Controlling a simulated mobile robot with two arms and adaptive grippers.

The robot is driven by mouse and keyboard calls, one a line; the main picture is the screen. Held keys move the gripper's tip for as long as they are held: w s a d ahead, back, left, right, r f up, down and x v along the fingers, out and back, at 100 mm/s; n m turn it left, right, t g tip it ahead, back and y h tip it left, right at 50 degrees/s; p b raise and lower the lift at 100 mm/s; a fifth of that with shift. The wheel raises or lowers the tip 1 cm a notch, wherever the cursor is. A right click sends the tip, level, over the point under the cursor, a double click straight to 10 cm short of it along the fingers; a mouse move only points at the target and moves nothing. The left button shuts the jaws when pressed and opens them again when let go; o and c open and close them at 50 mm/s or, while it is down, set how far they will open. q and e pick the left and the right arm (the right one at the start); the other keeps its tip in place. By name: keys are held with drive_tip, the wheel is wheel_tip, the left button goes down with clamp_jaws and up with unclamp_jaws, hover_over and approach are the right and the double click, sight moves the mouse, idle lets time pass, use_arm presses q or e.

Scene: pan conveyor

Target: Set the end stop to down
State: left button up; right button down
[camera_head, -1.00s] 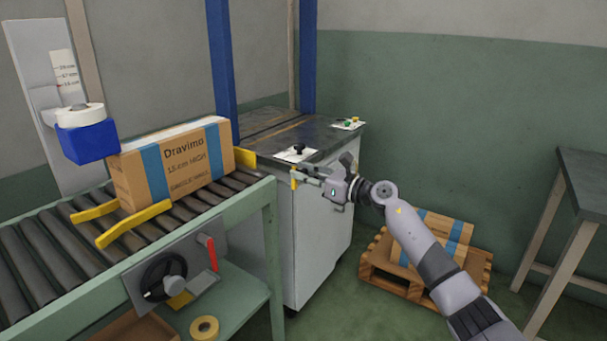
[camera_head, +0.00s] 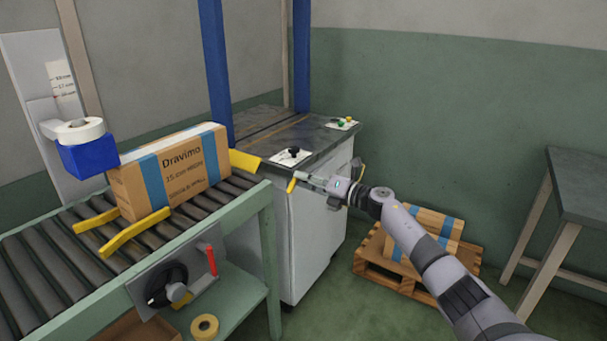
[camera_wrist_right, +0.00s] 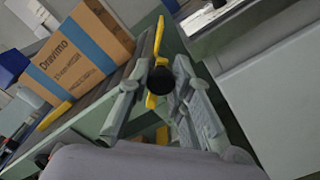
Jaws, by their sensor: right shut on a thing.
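The end stop is a yellow plate (camera_head: 245,161) at the right end of the roller conveyor, and it leans outward. My right gripper (camera_head: 303,180) is level with it, just off the conveyor's end, in front of the grey cabinet. In the right wrist view the gripper (camera_wrist_right: 158,95) is shut on a black round knob (camera_wrist_right: 160,80) between its fingers. A yellow piece shows beside the knob, slanted at the fingertips in the head view (camera_head: 291,185). How the knob joins the plate is hidden. My left gripper is not in view.
A Dravimo box (camera_head: 170,172) stands on the rollers (camera_head: 30,255) between yellow guides (camera_head: 135,231). A handwheel (camera_head: 166,283) and red lever (camera_head: 211,260) are on the conveyor's side. A cabinet (camera_head: 310,230) stands close behind the gripper. A pallet (camera_head: 390,276) carries another box.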

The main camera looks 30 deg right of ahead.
drive_tip(key=m, duration=0.1)
drive_tip(key=f+m+p, duration=0.1)
drive_tip(key=m, duration=0.1)
drive_tip(key=d+m, duration=0.1)
drive_tip(key=shift+w+f, duration=0.2)
drive_tip(key=shift+f, duration=0.1)
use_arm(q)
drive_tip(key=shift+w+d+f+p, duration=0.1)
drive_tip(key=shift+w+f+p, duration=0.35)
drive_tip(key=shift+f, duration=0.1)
use_arm(e)
drive_tip(key=shift+f+m, duration=0.3)
drive_tip(key=shift+m, duration=0.5)
drive_tip(key=shift+f+m, duration=0.3)
drive_tip(key=shift+m, duration=0.5)
drive_tip(key=c, duration=1.4)
unclamp_jaws()
drive_tip(key=shift+f, duration=0.1)
drive_tip(key=shift+c, duration=0.2)
drive_tip(key=v, duration=1.2)
drive_tip(key=shift+d, duration=0.1)
